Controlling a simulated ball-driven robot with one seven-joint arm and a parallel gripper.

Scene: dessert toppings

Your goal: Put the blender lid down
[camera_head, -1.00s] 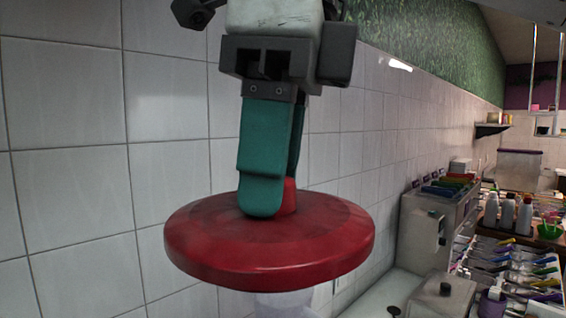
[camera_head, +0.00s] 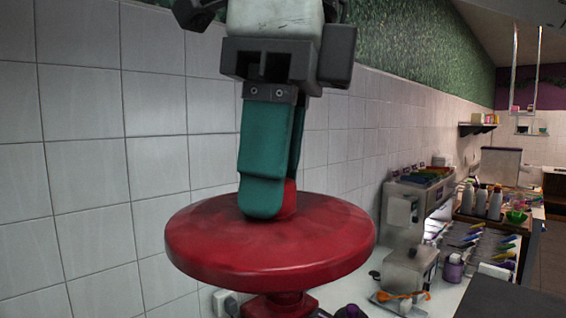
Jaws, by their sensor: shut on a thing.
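The blender lid (camera_head: 270,240) is a large round red disc with a red knob (camera_head: 288,199) on top. My gripper (camera_head: 271,200) is shut on that knob, its teal fingers pointing down, with the far finger mostly hidden behind the near one. The lid hangs roughly level in front of the tiled wall. Below it a red part (camera_head: 278,305) shows at the bottom edge of the picture; I cannot tell whether it belongs to the lid or is a separate thing.
A white counter (camera_head: 350,294) runs along the wall at the lower right. On it stand a grey machine (camera_head: 408,268), a dispenser with colored tops (camera_head: 420,192), several white bottles (camera_head: 481,203) and rows of colored-handled utensils (camera_head: 480,245). A dark surface (camera_head: 505,300) lies at the lower right corner.

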